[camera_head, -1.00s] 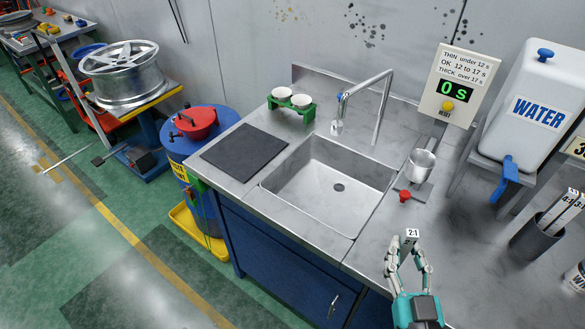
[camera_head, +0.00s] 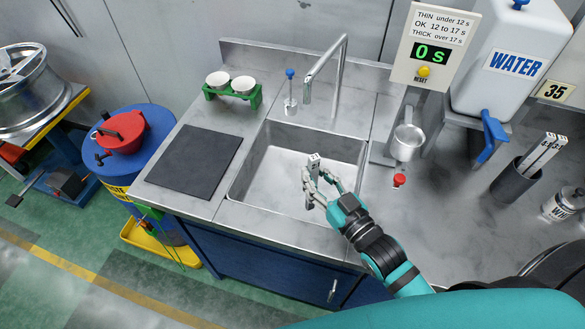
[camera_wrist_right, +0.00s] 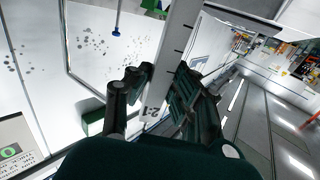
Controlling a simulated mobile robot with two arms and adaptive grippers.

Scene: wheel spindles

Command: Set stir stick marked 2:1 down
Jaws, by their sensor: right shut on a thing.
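My right gripper (camera_head: 320,184) is shut on the stir stick marked 2:1 (camera_head: 313,162), a pale flat strip. In the head view gripper and stick are over the front right part of the steel sink (camera_head: 285,180). In the right wrist view the stick (camera_wrist_right: 180,38) runs up between the dark fingers (camera_wrist_right: 160,95), with tick marks along it and its 2:1 label near the fingers. I cannot tell how high its lower end is above the sink bottom. My left gripper is not in view.
A dark flat mat (camera_head: 195,160) lies on the counter left of the sink. The tap (camera_head: 325,70) and a green holder with two white cups (camera_head: 232,92) stand behind. To the right are a metal cup (camera_head: 407,142), a red knob (camera_head: 399,181) and a dark pot of sticks (camera_head: 515,182).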

